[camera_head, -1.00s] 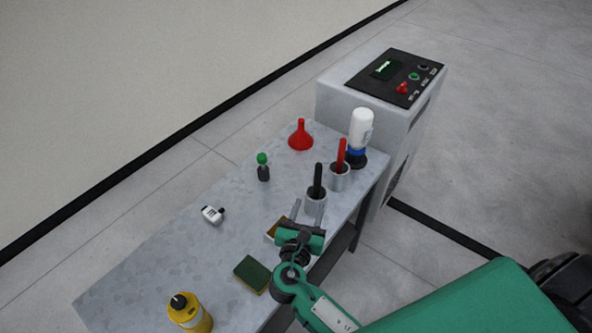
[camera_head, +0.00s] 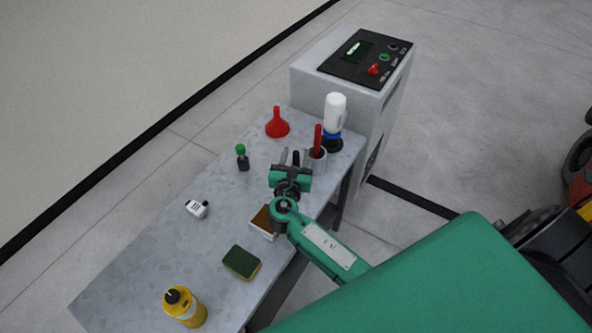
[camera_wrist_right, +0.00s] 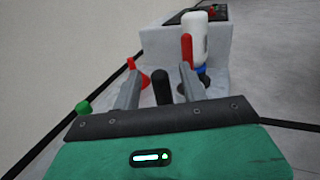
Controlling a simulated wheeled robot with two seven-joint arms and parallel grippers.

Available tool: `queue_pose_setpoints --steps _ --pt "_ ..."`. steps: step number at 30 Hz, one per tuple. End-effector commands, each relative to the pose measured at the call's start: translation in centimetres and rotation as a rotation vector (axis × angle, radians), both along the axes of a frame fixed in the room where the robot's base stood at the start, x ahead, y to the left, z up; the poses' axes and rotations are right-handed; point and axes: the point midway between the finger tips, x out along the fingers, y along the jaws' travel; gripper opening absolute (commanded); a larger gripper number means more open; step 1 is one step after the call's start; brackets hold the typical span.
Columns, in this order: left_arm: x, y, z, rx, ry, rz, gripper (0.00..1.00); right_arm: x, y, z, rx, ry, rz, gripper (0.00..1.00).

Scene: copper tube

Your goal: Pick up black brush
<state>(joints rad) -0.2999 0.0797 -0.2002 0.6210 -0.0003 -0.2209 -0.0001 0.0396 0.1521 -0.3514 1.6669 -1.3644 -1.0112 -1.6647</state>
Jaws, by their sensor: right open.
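The black brush (camera_wrist_right: 161,88) stands with its handle up; in the right wrist view the handle shows between the two fingers of my right gripper (camera_wrist_right: 158,82). The gripper is open, with a gap on each side of the handle. In the head view my right gripper (camera_head: 294,158) is over the table at the brush's place, and only a little of the black handle (camera_head: 296,157) shows between the fingers. The brush's metal cup is hidden by the gripper. My left gripper is not in view.
The red brush (camera_head: 318,138) in its cup (camera_head: 317,158) stands close to the right gripper. A white bottle (camera_head: 335,113) and red funnel (camera_head: 277,122) are farther back.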

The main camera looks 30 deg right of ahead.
Motion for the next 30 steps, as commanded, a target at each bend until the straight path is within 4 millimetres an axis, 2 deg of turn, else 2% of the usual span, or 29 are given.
queue_pose_setpoints --steps 3,10,11,17,26,30 --pt "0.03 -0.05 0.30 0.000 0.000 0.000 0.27 0.76 -0.59 -0.03 -0.001 0.001 0.001 0.43" --pt "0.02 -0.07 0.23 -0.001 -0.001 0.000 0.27 0.86 -0.65 -0.14 0.001 0.001 0.001 0.43" --pt "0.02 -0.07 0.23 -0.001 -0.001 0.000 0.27 0.85 -0.65 -0.14 0.001 0.001 0.001 0.39" --pt "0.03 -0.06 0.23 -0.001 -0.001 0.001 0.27 0.84 -0.63 -0.13 0.001 0.001 0.001 0.00" --pt "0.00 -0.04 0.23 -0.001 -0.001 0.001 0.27 0.84 -0.62 -0.04 0.001 0.001 0.001 0.00" --pt "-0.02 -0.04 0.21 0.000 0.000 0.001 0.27 0.86 -0.61 0.66 0.001 -0.002 0.001 0.00"
